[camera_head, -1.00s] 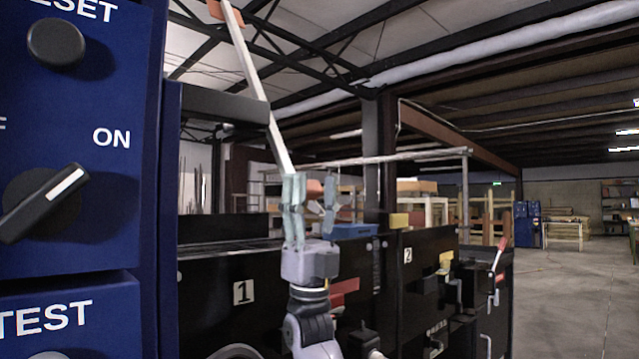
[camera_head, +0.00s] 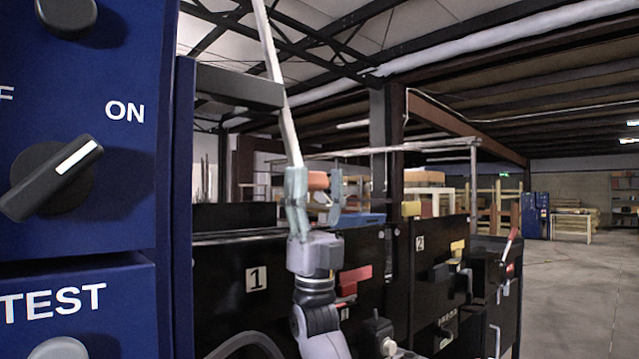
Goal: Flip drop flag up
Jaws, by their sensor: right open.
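A long white bar (camera_head: 279,85), which looks like the drop flag, rises steeply and leans left, its top cut off by the frame edge. Its lower end meets my right gripper (camera_head: 318,195), which points up with its fingers apart. A small orange piece (camera_head: 318,180) shows between the fingers near the bar's lower end. I cannot tell whether the fingers touch the bar or the orange piece. My left gripper is not in view.
A blue panel (camera_head: 120,215) with knobs stands close on the left. Black conveyor housings marked 1 (camera_head: 257,279) and 2 (camera_head: 420,243) lie around and right of my arm. A red block (camera_head: 355,280) is on the first housing. Open floor (camera_head: 575,300) lies at the right.

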